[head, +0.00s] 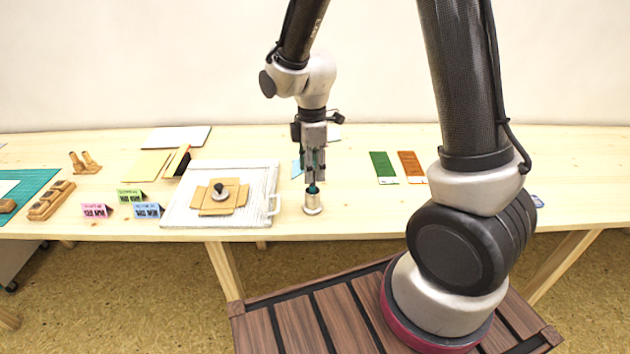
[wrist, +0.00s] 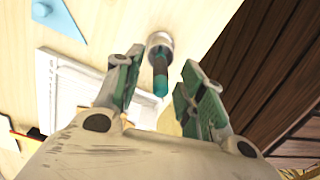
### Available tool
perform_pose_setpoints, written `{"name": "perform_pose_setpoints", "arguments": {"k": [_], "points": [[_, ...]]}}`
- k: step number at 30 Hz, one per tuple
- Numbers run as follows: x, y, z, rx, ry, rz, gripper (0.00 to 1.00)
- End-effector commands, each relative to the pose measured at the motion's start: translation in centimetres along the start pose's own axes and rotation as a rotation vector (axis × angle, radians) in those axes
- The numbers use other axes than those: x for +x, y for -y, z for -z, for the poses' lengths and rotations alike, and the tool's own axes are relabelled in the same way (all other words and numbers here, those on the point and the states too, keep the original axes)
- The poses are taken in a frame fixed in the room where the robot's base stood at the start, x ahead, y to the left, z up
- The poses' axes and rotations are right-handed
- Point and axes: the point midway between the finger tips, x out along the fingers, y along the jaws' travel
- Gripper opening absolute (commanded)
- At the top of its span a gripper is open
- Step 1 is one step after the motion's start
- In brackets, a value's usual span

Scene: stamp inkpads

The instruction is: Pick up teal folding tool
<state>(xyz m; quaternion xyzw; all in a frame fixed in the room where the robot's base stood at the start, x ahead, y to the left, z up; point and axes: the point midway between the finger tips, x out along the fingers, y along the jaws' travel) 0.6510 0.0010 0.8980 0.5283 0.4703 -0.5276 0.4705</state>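The teal folding tool (head: 312,189) stands upright in a small metal cup (head: 312,206) near the front edge of the table. In the wrist view the tool (wrist: 160,76) appears as a dark teal rod with a brighter teal end, rising from the round cup (wrist: 160,39). My gripper (head: 314,178) points down directly above the cup. In the wrist view its two green-padded fingers (wrist: 163,68) are spread apart, with the tool showing in the gap between them. I cannot tell whether the fingertips touch the tool.
A white ribbed tray (head: 176,212) with a cardboard piece and a dark-knobbed stamp lies left of the cup. Green (head: 383,167) and orange (head: 411,166) pads lie to the right. A light blue piece (wrist: 60,18) lies nearby. The table's front edge is close to the cup.

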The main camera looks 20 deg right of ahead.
Motion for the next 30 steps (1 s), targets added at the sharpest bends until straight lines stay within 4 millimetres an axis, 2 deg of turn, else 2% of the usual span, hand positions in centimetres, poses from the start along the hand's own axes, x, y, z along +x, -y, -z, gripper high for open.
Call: {"name": "perform_pose_setpoints", "arguments": {"k": [3,6,15,21,22,30], "points": [[2.1,0.2,-0.1,0.001,0.003,0.005,0.4],[3.4,0.1,-0.1,0.001,0.002,0.003,0.4],[3.9,0.1,-0.1,0.002,0.0,0.001,0.4],[3.9,0.1,-0.1,0.002,0.0,0.001,0.03],[3.9,0.1,-0.1,0.002,0.0,0.001,0.0],[3.9,0.1,-0.1,0.002,0.0,0.001,0.0]]}}
